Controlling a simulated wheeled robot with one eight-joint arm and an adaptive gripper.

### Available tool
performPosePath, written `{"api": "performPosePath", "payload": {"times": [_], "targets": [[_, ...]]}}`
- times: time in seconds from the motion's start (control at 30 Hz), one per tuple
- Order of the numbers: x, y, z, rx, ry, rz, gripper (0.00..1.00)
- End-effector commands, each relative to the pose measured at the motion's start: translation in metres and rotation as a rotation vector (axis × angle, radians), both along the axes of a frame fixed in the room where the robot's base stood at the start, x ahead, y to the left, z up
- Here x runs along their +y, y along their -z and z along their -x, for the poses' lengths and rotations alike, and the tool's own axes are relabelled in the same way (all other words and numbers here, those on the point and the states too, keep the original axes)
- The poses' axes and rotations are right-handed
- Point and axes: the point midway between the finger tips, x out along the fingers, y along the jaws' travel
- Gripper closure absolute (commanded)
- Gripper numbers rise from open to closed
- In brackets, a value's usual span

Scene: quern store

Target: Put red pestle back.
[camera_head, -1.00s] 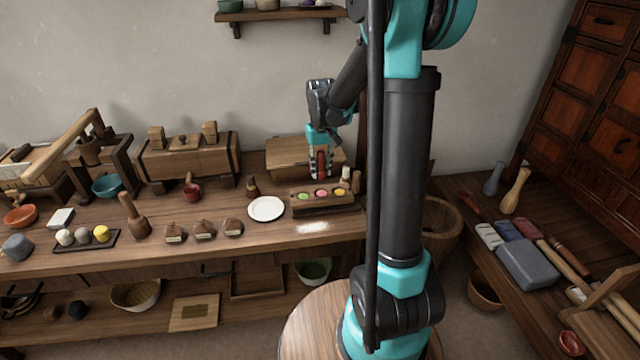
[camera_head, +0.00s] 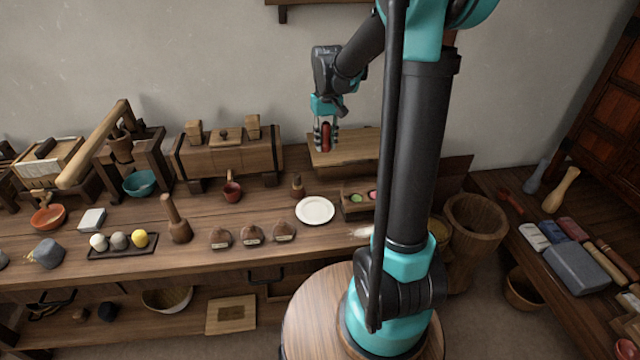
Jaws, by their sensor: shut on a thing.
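My gripper (camera_head: 326,138) is shut on the red pestle (camera_head: 326,137), which hangs upright between the fingers. It is held up near the wall, in front of the left end of a slanted wooden board (camera_head: 350,147) at the back of the bench. A small red cup with a wooden handle (camera_head: 232,191) stands on the bench to the left. A small wooden pestle-like piece (camera_head: 297,186) stands left of the white plate (camera_head: 315,210).
The wooden bench (camera_head: 270,226) also bears a wooden chest (camera_head: 228,157), a teal bowl (camera_head: 140,183), a tray of balls (camera_head: 122,250) and several labelled brown lumps. My arm hides part of the bench's right end. A wooden tub (camera_head: 474,225) stands right of it.

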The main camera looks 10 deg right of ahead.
Motion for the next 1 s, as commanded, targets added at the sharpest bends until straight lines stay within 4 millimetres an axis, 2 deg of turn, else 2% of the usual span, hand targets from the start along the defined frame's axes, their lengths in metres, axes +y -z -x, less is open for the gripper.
{"api": "performPosePath", "payload": {"times": [0.03,0.3,0.5,0.77,1.0], "targets": [[0.0,0.013,-0.001,0.0,0.0,0.0,1.0],[0.0,0.078,-0.001,0.0,0.0,0.0,1.0],[0.0,0.117,-0.001,0.0,0.0,0.0,1.0],[0.0,0.136,0.0,0.0,0.0,0.0,1.0],[0.0,0.164,0.0,0.0,0.0,0.0,1.0]]}}
